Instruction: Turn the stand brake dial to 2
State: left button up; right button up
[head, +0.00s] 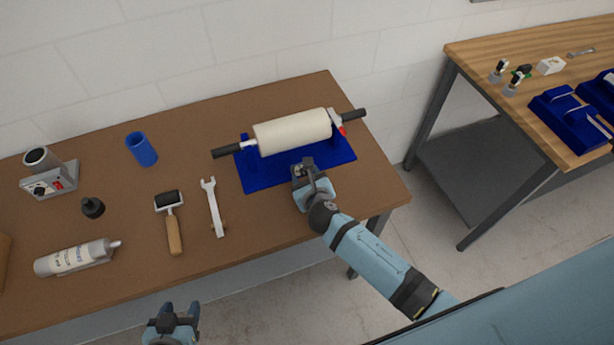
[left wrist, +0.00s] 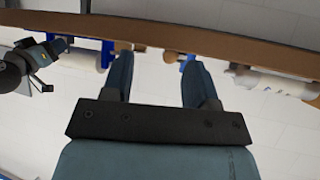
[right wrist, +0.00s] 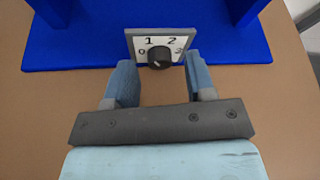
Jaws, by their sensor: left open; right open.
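The blue stand (head: 262,181) lies on the brown table and carries a cream roller (head: 292,131) with dark handles. In the right wrist view, the brake dial (right wrist: 159,57) is a black knob on a pale plate marked 0, 1, 2, 3, at the front of the blue stand (right wrist: 90,50). Where its pointer sits is too small to read surely. My right gripper (head: 304,170) is open at the stand's front edge; in the right wrist view its fingers (right wrist: 160,80) are either side of and just short of the knob. My left gripper (head: 173,318) is open and empty off the table's front edge.
A wooden bench (head: 520,50) with blue parts (head: 566,118) stands right. Floor between is free.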

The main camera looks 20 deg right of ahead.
jog(key=shift+c, duration=0.2)
jog(key=c, duration=0.7)
pick_arm(q)
jog(key=shift+w+r, duration=0.25)
jog(key=shift+w, duration=0.25)
pick_arm(e)
jog(key=shift+c, duration=0.9)
